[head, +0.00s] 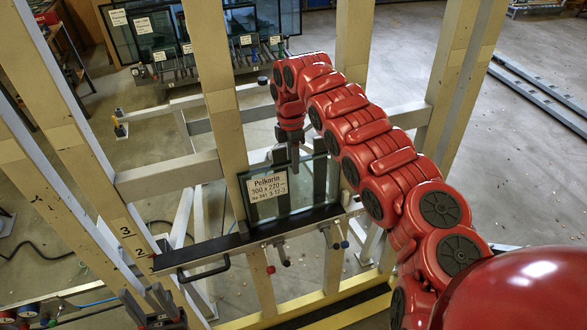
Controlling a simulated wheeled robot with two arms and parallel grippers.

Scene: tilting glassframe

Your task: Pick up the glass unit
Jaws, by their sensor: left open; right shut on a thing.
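The glass unit (318,186) is a clear pane with a dark edge and a white label reading "Pelkorin 300 x 220". My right gripper (294,163) reaches down from above and is shut on the top edge of the glass unit. The bottom edge of the glass appears to be at the ledge; I cannot tell if they touch. My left gripper (147,303) is low at the bottom left, open and empty, apart from the glass.
Tall beige posts (222,100) rise around the glass. A black handle (204,272) and small clamps hang below the ledge. Other labelled panes (150,30) stand in a rack at the back. Metal rails (540,92) lie on the open floor at right.

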